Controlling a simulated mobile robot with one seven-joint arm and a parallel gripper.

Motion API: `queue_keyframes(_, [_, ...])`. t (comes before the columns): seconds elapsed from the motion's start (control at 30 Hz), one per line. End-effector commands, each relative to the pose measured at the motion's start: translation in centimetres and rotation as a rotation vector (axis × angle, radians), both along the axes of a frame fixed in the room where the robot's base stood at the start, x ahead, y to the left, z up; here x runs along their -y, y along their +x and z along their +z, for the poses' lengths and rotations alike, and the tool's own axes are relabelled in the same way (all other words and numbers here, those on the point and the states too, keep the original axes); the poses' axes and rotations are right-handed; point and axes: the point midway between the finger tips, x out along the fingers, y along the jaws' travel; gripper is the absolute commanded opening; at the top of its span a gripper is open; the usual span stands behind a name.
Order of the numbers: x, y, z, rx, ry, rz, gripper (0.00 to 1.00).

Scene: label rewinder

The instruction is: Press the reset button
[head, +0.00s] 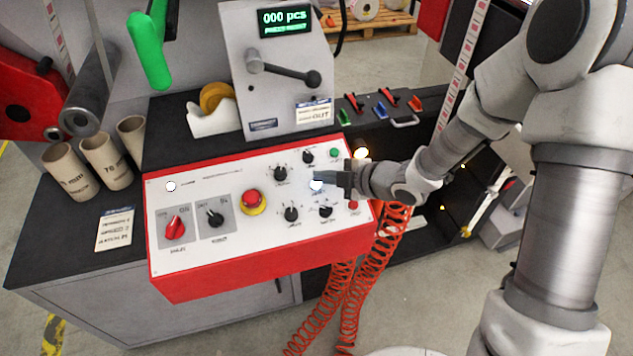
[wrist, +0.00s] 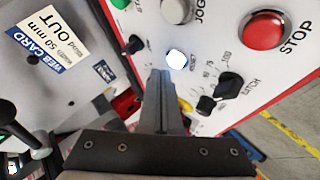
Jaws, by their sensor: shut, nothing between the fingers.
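The reset button is a small white lit button (head: 316,185) on the white control panel (head: 190,200) with red sides. In the wrist view the lit button (wrist: 176,58) sits just beyond and right of the fingertips, with a small label beside it. My gripper (head: 345,180) is shut and empty, coming over the panel from the right, its tip close to the button. In the wrist view the shut fingers (wrist: 160,76) point toward the panel. I see no clear contact; the exact gap to the button cannot be told.
Black knobs (head: 291,214) surround the button, including the batch knob (wrist: 228,85). A red stop button (wrist: 277,30) lies right in the wrist view. A red emergency button (head: 252,200) is further left. The display (head: 285,22) reads "000 pcs, press reset". Red coiled hoses (head: 350,290) hang below.

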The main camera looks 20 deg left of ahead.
Motion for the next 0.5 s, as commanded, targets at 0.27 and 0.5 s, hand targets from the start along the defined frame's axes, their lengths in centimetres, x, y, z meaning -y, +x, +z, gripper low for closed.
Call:
queue_keyframes(0.27, [-0.11,0.17,-0.83,0.001,0.000,0.001,0.00])
queue_keyframes(0.5, [-0.11,0.18,-0.74,0.000,0.000,0.000,0.00])
